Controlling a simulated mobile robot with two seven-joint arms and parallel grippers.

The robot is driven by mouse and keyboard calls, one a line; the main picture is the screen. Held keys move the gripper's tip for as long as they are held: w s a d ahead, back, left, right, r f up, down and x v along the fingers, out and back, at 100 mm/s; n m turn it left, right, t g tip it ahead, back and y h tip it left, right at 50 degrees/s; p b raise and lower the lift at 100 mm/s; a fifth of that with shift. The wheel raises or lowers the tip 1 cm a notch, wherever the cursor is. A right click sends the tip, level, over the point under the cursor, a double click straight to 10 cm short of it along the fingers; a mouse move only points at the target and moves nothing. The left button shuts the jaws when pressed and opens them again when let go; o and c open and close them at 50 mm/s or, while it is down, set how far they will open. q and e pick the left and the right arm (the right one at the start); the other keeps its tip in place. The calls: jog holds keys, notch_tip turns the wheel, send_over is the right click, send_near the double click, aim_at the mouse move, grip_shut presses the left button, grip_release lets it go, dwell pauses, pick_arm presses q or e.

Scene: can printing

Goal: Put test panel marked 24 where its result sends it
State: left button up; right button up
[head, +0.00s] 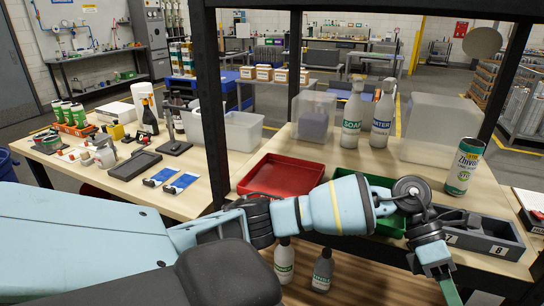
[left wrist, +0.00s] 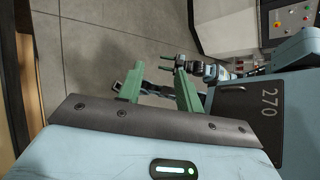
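No number 24 is readable on anything in view. Red tray (head: 265,178) and green tray (head: 388,222) stand on the bench, the green one partly hidden by my left arm. A grey compartment bin (head: 497,247) marked 7 and 8 stands right of the green tray. My left arm crosses in front of the trays; its gripper hangs over the front edge at lower right, with a green finger at the picture's bottom.
A green and white can (head: 464,167) stands behind the bin. White bottles (head: 354,113) and clear boxes (head: 430,138) are at the back. The left table holds blue and white packets (head: 183,183), a dark tray (head: 134,165) and several cans. Dark posts (head: 210,100) frame the bench.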

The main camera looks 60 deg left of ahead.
pick_arm(q)
jog(key=s+d+f+n+t+h, duration=0.1)
jog(key=s+d+f+n+h, duration=0.1)
jog(key=s+d+n+h, duration=0.35)
jog(key=s+a+f+n+t+y, duration=0.2)
jog(key=a+f+n+t+y, duration=0.25)
jog(key=f+n+t, duration=0.8)
jog(key=s+a+f+n+t+y, duration=0.2)
jog(key=a+f+n+t+y, duration=0.3)
jog(key=n, duration=1.4)
jog(key=s+a+f+n+g+y, duration=0.2)
jog(key=s+a+f+n+g, duration=0.1)
jog(key=s+f, duration=0.4)
jog(key=s+a+f+n+g+y, duration=0.2)
jog(key=s+f+n, duration=0.4)
jog(key=s, duration=0.7)
jog(key=a+f+g, duration=0.1)
jog(key=a, duration=0.1)
jog(key=shift+a+f+g+y, duration=0.35)
jog(key=shift+y, duration=0.05)
jog(key=shift+w+r+p, duration=0.4)
jog(key=shift+w+r, duration=0.1)
jog(key=shift+r, duration=0.05)
